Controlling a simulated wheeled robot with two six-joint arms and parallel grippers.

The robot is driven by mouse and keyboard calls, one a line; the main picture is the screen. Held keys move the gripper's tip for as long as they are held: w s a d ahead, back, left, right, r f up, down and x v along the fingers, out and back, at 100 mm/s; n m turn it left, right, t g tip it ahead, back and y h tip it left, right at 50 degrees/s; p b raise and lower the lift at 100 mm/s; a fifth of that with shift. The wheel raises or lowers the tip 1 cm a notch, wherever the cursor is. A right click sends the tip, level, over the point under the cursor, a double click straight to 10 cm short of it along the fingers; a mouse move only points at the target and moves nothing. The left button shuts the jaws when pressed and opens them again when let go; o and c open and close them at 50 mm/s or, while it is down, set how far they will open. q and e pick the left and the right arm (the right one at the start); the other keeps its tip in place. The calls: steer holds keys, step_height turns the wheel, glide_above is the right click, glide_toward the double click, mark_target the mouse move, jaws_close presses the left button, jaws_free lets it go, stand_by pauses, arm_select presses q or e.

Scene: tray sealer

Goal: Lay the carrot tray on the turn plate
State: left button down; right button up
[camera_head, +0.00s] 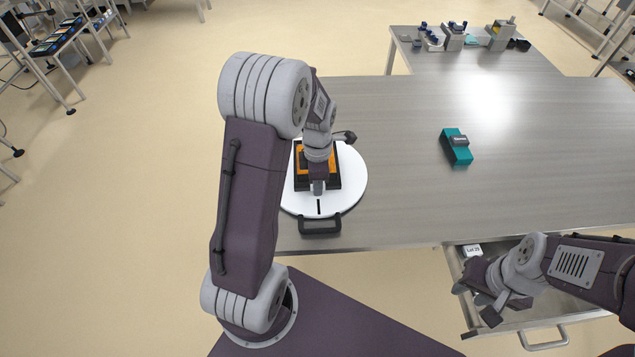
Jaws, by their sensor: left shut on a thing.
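The carrot tray (333,181) is black with orange contents and sits over the white round turn plate (352,190), near the table's left edge. My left gripper (318,187) comes down over the tray and is shut on its near part. My wrist hides part of the tray, so I cannot tell if its underside fully rests on the plate. The turn plate has a black handle (320,226) at its near side and a dark mark. My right gripper (477,303) is empty, its fingers apart, above the open drawer at lower right.
A teal block with a grey top (456,147) lies on the grey table (410,200). The open drawer (545,318) below the table's front edge holds a white item labelled "Lot 25" (472,250). Several small devices stand on a far table (480,62).

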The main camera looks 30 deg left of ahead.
arm_select(q)
steer(key=c, duration=1.3)
jaws_free()
steer(key=c, duration=0.3)
step_height(320, 180, up, 7)
steer(key=p, duration=0.7)
steer(key=shift+r, duration=0.1)
